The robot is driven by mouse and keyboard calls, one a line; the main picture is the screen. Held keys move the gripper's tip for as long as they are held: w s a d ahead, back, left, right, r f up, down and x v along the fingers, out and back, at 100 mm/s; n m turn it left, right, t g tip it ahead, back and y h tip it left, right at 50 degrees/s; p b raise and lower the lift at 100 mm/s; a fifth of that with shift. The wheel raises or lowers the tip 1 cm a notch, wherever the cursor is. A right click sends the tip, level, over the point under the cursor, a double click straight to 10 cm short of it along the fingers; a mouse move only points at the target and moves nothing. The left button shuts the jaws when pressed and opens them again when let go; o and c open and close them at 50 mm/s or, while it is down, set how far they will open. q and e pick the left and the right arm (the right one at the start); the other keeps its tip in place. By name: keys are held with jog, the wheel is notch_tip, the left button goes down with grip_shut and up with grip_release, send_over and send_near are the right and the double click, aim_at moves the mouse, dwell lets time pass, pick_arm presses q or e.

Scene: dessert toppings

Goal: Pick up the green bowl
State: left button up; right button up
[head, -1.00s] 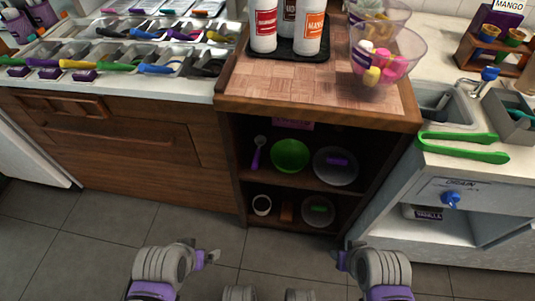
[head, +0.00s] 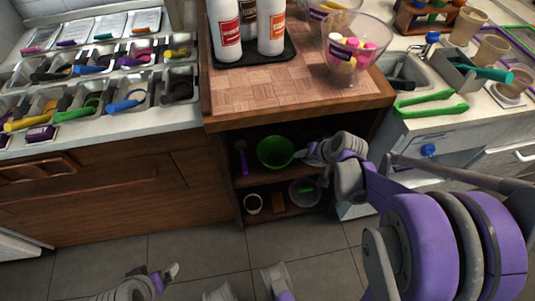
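The green bowl (head: 273,153) sits on the upper shelf of the open wooden cabinet, between a purple-handled spoon and my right gripper. My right gripper (head: 306,153) reaches into the cabinet front from the right, with its fingertips at or very near the bowl's right rim. Contact and the opening between the fingers cannot be made out at this size. My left gripper (head: 168,272) is low over the floor at the bottom of the head view, away from the bowl, and its finger opening is unclear.
A purple-handled spoon (head: 241,158) stands left of the bowl. A white cup (head: 253,204) and a grey plate (head: 304,192) are on the lower shelf. The wooden counter (head: 290,92) above carries bottles and a clear cup (head: 355,55) of toppings. Green tongs (head: 431,104) lie right.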

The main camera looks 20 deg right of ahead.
aim_at(292, 155)
jog(key=shift+m, duration=0.4)
jog(key=w+f, duration=0.1)
jog(key=w+d+f+b, duration=0.1)
jog(key=f, duration=0.1)
jog(key=w+f, duration=0.1)
jog(key=shift+w+d+f, duration=0.25)
jog(key=shift+w+f, duration=0.15)
jog(key=x, duration=0.2)
jog(key=b+x, duration=0.2)
jog(key=x, duration=0.1)
jog(key=shift+w+a+f, duration=0.1)
jog(key=shift+w+a, duration=0.35)
grip_shut()
dwell(0.4)
